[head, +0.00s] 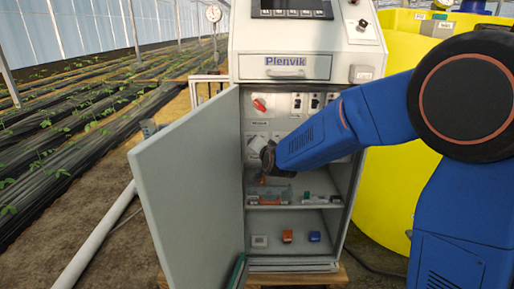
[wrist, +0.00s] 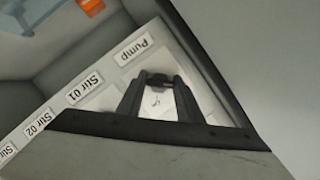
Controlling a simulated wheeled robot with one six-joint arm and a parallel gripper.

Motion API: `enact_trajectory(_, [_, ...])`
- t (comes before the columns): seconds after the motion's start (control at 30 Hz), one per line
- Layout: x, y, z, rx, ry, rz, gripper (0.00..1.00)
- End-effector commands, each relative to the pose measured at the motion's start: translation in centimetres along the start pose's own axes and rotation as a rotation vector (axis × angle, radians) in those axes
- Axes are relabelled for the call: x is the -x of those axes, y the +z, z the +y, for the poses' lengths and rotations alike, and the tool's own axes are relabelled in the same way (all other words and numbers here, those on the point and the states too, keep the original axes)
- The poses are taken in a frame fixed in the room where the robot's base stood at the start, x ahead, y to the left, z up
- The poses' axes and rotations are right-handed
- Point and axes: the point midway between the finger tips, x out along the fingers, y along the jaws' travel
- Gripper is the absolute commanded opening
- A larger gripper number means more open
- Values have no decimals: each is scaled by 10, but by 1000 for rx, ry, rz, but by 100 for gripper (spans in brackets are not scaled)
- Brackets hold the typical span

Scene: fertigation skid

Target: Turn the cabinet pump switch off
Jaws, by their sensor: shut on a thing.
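The grey control cabinet (head: 342,235) stands with its door (head: 190,180) swung open to the left. My gripper (head: 267,158) reaches inside, at the left of the switch panel. In the wrist view, my gripper's fingers (wrist: 158,84) are shut on a small dark piece, the pump switch (wrist: 158,78), beside the label reading Pump (wrist: 134,54). The label appears upside down. The fingers and arm cover most of the switch, and its setting cannot be read.
Labels for Stir 01 (wrist: 84,89) and Stir 02 (wrist: 37,124) continue along the panel. A red rotary switch (head: 260,104) sits higher up. Small items lie on the shelves (head: 320,207) below. A yellow tank (head: 385,190) stands at right.

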Motion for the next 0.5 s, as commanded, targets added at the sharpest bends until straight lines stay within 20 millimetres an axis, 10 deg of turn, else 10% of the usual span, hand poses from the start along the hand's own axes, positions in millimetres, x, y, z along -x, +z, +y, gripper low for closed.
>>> enact_trajectory(0.4, [0, 1, 1, 5, 3, -1, 10])
enact_trajectory(0.43, [0, 1, 1, 5, 3, -1, 40])
enact_trajectory(0.5, [0, 1, 1, 4, 3, -1, 52])
